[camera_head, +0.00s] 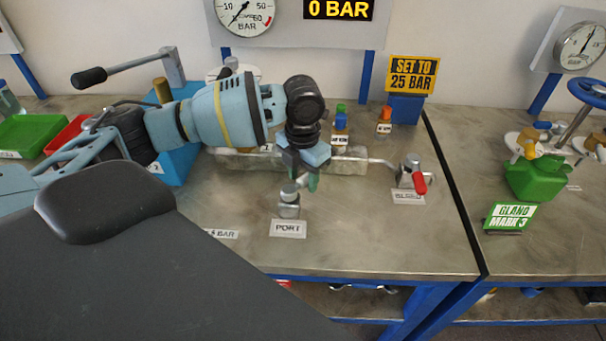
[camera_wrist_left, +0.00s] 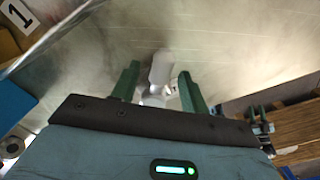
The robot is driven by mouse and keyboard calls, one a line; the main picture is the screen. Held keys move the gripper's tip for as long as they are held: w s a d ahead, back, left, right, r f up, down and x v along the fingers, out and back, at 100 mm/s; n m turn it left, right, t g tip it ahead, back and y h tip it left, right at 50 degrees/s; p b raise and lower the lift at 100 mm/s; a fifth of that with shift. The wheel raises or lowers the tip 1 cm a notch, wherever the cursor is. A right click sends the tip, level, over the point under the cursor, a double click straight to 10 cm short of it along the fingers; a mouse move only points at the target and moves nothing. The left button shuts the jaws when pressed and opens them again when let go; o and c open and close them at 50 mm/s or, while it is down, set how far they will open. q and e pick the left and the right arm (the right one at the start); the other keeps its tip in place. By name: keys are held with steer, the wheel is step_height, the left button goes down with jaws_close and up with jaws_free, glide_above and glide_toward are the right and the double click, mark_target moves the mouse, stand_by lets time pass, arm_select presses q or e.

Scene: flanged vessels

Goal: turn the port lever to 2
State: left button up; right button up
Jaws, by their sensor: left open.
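The port valve (camera_head: 289,207) is a small silver fitting behind the PORT label (camera_head: 288,228) on the metal bench. My left gripper (camera_head: 303,184) reaches down just above it, with dark green fingertips. In the left wrist view the same gripper (camera_wrist_left: 160,92) is open, its two green fingers apart. A pale grey-white lever (camera_wrist_left: 160,68) shows between and beyond the fingers, with gaps on both sides. The gripper hides part of the lever in the head view, and I cannot read any position marks there. My right gripper is not in view.
A red-handled bleed valve (camera_head: 412,178) stands to the right, joined by a thin pipe. A yellow sign (camera_head: 413,74) reads SET TO 25 BAR; the display (camera_head: 338,9) reads 0 BAR. A pump lever (camera_head: 130,68) rises at left. The bench front (camera_head: 390,240) is clear.

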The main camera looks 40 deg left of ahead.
arm_select(q)
steer(key=shift+c, duration=0.3)
jaws_close()
steer(key=shift+d+m, duration=0.25)
steer(key=shift+m, duration=0.35)
steer(key=shift+s, duration=0.1)
steer(key=shift+o, duration=0.3)
jaws_free()
